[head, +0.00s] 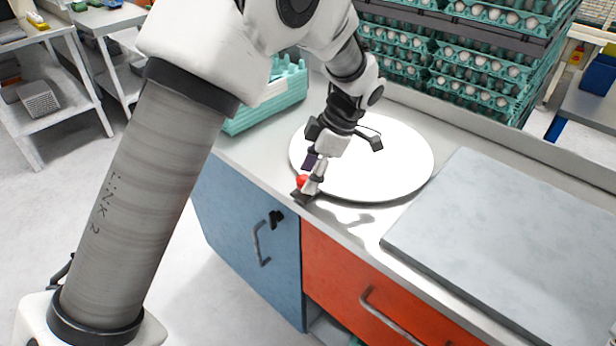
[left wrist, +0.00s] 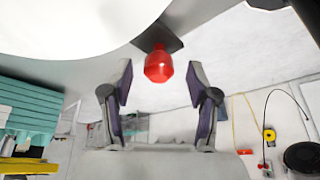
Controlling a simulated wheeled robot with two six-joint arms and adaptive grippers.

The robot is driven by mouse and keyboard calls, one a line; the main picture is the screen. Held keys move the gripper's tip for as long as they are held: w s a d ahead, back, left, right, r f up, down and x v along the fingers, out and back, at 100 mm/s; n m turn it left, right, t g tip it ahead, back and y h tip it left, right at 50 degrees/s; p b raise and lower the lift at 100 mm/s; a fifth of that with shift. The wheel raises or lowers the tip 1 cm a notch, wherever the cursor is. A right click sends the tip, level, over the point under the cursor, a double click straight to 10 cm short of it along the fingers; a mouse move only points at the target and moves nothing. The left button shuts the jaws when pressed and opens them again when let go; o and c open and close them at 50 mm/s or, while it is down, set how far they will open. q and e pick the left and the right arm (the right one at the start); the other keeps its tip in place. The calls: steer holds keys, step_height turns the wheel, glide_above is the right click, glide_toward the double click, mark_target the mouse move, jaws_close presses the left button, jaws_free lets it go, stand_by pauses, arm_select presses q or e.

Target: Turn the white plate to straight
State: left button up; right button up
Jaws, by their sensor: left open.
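The white plate (head: 395,160) is a large round disc lying flat on the counter. Its underside edge or rim also fills the top left of the left wrist view (left wrist: 60,25). A red knob (head: 302,181) on a dark bracket (head: 303,196) sits at the plate's near-left edge, by the counter's front. My left gripper (head: 307,178) is at the knob. In the left wrist view its two fingers stand apart on either side of the red knob (left wrist: 158,66), with gaps visible. The arm hides part of the plate. My right gripper is not seen.
A grey slab (head: 510,225) lies on the counter right of the plate. Stacked teal egg trays (head: 470,55) stand behind it, and a teal crate (head: 270,108) stands at the left. Blue (head: 240,220) and red (head: 360,290) cabinet fronts are below.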

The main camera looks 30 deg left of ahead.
arm_select(q)
steer(key=v, duration=1)
steer(key=shift+d+r, duration=0.2)
steer(key=shift+r, duration=0.1)
